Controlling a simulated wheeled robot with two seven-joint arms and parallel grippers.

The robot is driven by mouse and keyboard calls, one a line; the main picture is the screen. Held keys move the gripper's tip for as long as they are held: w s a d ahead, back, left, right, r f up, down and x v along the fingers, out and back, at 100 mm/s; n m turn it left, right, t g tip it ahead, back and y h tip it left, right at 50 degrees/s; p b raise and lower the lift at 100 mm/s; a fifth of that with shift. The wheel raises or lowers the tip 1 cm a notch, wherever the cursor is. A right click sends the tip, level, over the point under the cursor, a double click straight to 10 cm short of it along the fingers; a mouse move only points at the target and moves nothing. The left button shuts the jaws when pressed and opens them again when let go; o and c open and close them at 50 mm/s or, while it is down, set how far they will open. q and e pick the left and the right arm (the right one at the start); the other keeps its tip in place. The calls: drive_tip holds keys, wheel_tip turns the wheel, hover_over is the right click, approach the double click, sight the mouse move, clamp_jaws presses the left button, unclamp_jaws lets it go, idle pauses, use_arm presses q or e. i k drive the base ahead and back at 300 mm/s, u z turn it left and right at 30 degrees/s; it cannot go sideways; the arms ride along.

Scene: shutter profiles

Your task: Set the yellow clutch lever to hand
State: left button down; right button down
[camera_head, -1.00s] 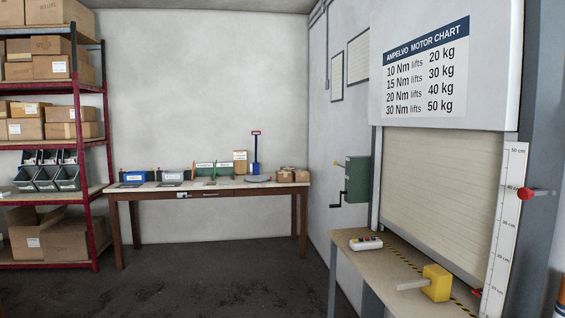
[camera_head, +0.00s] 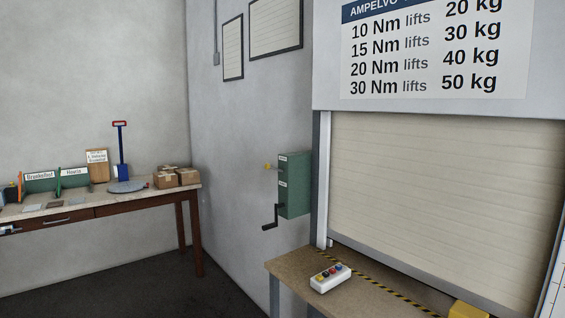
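The yellow clutch lever (camera_head: 267,166) is a small yellow-tipped stub. It sticks out to the left from the upper part of a green gearbox (camera_head: 294,185) on the grey wall beside the shutter. A black hand crank (camera_head: 272,219) hangs from the lower part of the same box. Small white labels on the box are too small to read.
A bench (camera_head: 288,270) below the shutter (camera_head: 440,190) holds a white push-button box (camera_head: 330,278) and a yellow block (camera_head: 467,310). A wooden table (camera_head: 100,206) with boxes and a blue scale stands at the left. Dark floor (camera_head: 130,285) lies open between them.

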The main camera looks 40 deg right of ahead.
sight(267, 166)
drive_tip(key=z, duration=1.1)
drive_tip(key=i, duration=1.2)
drive_tip(key=z, duration=1.15)
